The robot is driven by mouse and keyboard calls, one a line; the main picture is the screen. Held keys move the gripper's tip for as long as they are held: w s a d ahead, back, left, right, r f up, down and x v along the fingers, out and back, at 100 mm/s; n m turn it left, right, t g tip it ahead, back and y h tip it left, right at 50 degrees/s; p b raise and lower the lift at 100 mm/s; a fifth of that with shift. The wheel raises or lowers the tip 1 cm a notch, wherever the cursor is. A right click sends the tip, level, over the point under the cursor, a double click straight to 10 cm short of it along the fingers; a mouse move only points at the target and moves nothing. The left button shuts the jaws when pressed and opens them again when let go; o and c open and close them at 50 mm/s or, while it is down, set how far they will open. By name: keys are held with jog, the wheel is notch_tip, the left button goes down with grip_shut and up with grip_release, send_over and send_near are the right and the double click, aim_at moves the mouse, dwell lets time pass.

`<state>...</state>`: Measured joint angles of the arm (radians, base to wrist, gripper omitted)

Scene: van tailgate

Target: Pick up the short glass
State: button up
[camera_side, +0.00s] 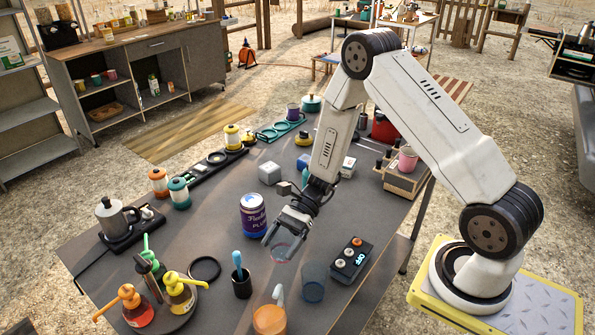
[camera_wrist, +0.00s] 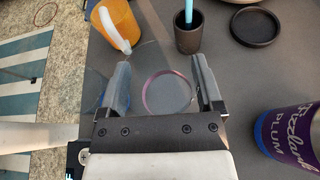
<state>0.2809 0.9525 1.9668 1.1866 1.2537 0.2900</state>
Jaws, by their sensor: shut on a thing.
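The short glass (camera_side: 283,253) is clear with a faint reddish rim, near the middle front of the dark table. My gripper (camera_side: 279,250) points down at it, with a finger on either side. In the wrist view the glass's round rim (camera_wrist: 168,93) shows between the fingers of my gripper (camera_wrist: 161,72), which are shut on it. I cannot tell whether its base touches the table. A taller bluish glass (camera_side: 313,281) stands apart, to the right and nearer the camera in the side view.
A purple plum can (camera_side: 253,214) stands close behind the gripper; it also shows in the wrist view (camera_wrist: 290,137). An orange jug (camera_side: 269,319), a dark cup (camera_side: 242,285) with a blue-handled item, and a black box with knobs (camera_side: 350,259) are around it.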

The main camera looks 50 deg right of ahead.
aim_at(280, 230)
jog(key=shift+r, duration=2.05)
